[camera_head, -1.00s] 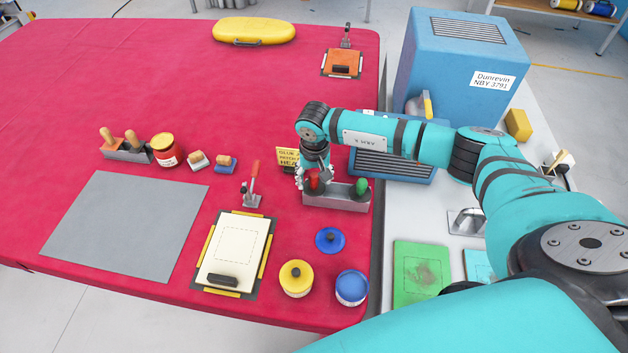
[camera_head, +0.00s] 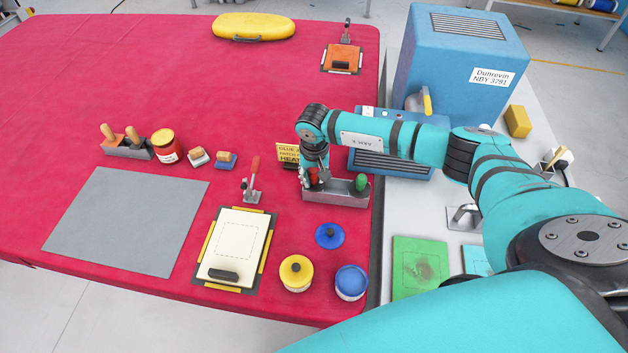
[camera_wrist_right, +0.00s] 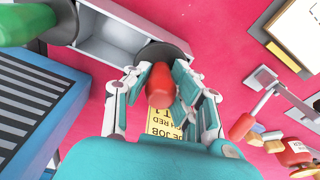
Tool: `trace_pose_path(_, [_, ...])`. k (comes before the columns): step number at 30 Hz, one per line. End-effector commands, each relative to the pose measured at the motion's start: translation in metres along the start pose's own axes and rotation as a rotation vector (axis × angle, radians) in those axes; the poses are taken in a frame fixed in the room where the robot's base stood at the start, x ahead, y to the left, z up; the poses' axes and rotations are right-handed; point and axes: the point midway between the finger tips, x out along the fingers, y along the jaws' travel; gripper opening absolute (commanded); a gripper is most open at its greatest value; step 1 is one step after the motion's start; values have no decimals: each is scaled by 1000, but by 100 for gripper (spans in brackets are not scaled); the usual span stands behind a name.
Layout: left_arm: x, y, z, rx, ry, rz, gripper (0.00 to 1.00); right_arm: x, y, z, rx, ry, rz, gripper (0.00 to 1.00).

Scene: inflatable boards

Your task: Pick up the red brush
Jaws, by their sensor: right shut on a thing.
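The red brush (camera_wrist_right: 160,84) shows its red handle end between the fingers of my right gripper (camera_wrist_right: 163,88) in the right wrist view. The fingers are shut on that handle. In the head view my right gripper (camera_head: 315,178) is at the left end of the grey metal holder (camera_head: 338,197), with a bit of the red brush (camera_head: 313,176) showing. A dark round part lies under the red handle at the holder's end. I cannot tell whether the brush is clear of the holder. My left gripper is in neither view.
A green-handled brush (camera_head: 361,183) stands in the holder's right end. A yellow sign (camera_head: 289,153) stands just behind and left of it. A red-handled clamp (camera_head: 254,180) is to the left. A blue lid (camera_head: 330,236) and yellow pot (camera_head: 296,272) lie in front. A blue machine (camera_head: 392,161) is right.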

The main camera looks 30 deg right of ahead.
Motion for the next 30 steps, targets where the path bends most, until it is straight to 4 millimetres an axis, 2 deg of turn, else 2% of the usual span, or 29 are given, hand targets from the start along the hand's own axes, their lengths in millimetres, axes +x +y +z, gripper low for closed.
trace_pose_path(4, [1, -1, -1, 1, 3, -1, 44, 1, 0, 2, -2, -4, 2, 0])
trace_pose_path(8, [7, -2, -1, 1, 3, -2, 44, -12, -1, -1, -2, -1, -1, 0])
trace_pose_path(15, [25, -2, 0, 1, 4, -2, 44, -59, 0, -8, -2, 2, -2, 0])
trace_pose_path(21, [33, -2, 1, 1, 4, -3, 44, -89, 0, -11, -1, 0, 0, 0])
trace_pose_path(30, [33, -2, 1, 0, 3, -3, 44, -99, 0, -11, -1, -2, 1, 0])
